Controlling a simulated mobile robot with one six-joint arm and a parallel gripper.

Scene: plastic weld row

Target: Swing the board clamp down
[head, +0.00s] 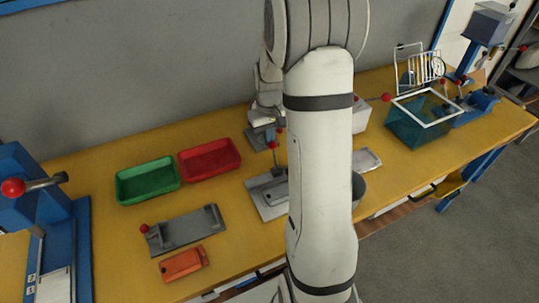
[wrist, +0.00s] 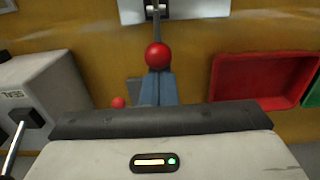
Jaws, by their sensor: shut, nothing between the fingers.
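The board clamp (head: 272,190) is a grey plate fixture on the yellow bench, partly hidden behind my arm in the head view. Its lever stands roughly upright with a red knob (head: 272,145) on top. In the wrist view the red knob (wrist: 157,55) is at the upper middle, with the lever running up to the pale plate (wrist: 188,10). My gripper (wrist: 159,80) shows there as two blue-grey fingers, shut and empty, just below the knob in the picture. I cannot tell whether they touch the knob.
A red tray (head: 210,158) and a green tray (head: 147,181) stand left of the clamp. A grey fixture (head: 185,230) and an orange case (head: 183,264) lie nearer. A pale box (wrist: 45,95) with a lever is left in the wrist view. A teal bin (head: 420,128) stands right.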

